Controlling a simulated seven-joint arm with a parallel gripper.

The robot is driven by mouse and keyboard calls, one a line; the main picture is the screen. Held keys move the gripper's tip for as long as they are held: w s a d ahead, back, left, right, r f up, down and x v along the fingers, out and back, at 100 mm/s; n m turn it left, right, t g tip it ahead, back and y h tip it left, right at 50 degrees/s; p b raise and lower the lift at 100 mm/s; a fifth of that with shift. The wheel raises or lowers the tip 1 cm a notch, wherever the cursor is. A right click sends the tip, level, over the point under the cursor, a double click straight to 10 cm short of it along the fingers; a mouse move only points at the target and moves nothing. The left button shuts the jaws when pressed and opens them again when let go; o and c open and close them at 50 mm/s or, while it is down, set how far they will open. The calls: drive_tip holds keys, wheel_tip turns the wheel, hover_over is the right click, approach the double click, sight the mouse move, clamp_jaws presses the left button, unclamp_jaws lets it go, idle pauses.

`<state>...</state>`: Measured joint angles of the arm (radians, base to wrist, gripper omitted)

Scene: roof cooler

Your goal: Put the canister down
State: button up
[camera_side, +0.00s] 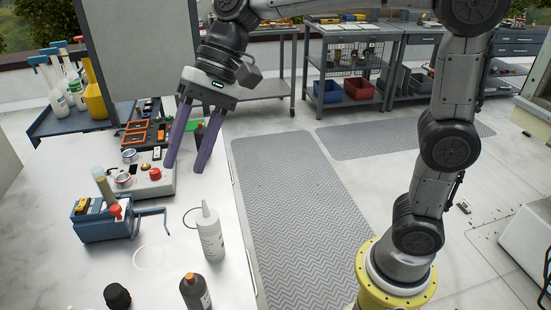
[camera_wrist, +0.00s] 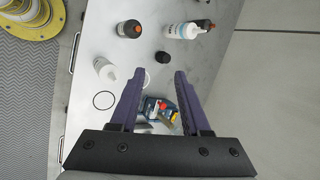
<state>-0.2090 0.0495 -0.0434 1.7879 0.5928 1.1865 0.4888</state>
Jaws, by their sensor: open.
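My gripper (camera_side: 185,167) is open, its purple fingers pointing down above the white bench (camera_side: 60,190), near the back of the bench objects. Nothing shows between the fingers in either view; the wrist view also shows them apart (camera_wrist: 159,72). No object is clearly marked as the canister. A white squeeze bottle (camera_side: 211,235) with a pointed nozzle stands upright near the bench's right edge; it also shows in the wrist view (camera_wrist: 106,70). A dark bottle with an orange cap (camera_side: 195,292) stands at the front, also in the wrist view (camera_wrist: 129,29).
A blue caddy (camera_side: 103,224) and a grey control box with a red button (camera_side: 154,174) stand left of my fingers. A black-capped item (camera_side: 117,297) is at the front. Several bottles stand at back left.

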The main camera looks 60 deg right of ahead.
drive_tip(key=s+d+f+n+t+h, duration=0.2)
drive_tip(key=s+d+f+h, duration=0.1)
drive_tip(key=s+d, duration=0.5)
drive_tip(key=s+d+f+n+t+h, duration=0.2)
drive_tip(key=s+d+f+n+h, duration=0.1)
drive_tip(key=s+d, duration=0.6)
drive_tip(key=shift+s+d+f+t+h, duration=0.3)
drive_tip(key=shift+d+f+h, duration=0.1)
drive_tip(key=shift+d+f, duration=0.55)
drive_tip(key=shift+r, duration=0.1)
drive_tip(key=o, duration=0.7)
drive_tip(key=shift+o, duration=0.2)
